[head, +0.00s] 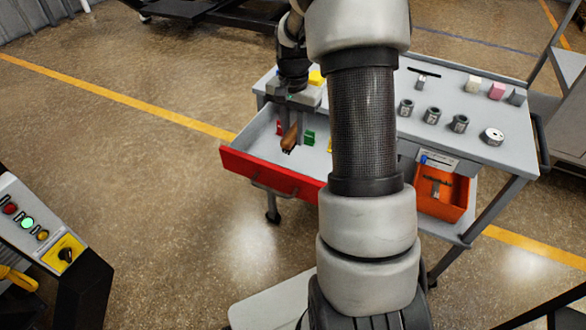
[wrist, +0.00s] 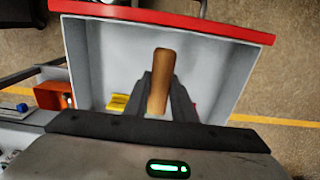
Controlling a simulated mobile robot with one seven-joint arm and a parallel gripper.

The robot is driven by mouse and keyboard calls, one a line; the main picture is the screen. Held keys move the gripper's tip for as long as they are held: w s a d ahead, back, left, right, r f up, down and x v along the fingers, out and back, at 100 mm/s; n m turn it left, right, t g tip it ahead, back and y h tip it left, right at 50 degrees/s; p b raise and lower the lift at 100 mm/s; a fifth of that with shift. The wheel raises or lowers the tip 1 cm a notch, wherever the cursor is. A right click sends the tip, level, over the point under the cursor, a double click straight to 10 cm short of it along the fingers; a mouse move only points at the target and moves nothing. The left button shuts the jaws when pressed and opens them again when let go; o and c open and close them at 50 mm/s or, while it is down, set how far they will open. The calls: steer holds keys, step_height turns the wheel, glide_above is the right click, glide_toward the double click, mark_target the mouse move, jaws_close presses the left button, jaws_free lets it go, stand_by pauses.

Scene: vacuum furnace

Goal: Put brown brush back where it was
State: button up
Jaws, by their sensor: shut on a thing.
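The brown brush (wrist: 161,80) shows as a brown wooden handle between the fingers in the wrist view; its other end is hidden by my gripper. It also shows in the head view (head: 290,137), over the open drawer. My gripper (wrist: 160,100) is shut on the brush and points down into the drawer. The open drawer (head: 262,145) has a red front and a light grey inside; its front also shows in the wrist view (wrist: 225,30). I cannot tell whether the brush touches the drawer floor.
A green block (head: 309,137) and a red piece (head: 279,127) are in the drawer near the brush. A yellow piece (wrist: 118,103) shows too. The cart top (head: 465,135) bears several dark cylinders and small blocks. An orange bin (head: 440,193) hangs below it.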

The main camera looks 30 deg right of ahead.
mark_target(293, 164)
step_height(293, 164, down, 8)
steer(key=shift+f+b, duration=0.2)
steer(key=shift+b, duration=0.5)
steer(key=shift+f, duration=0.1)
steer(key=o, duration=1)
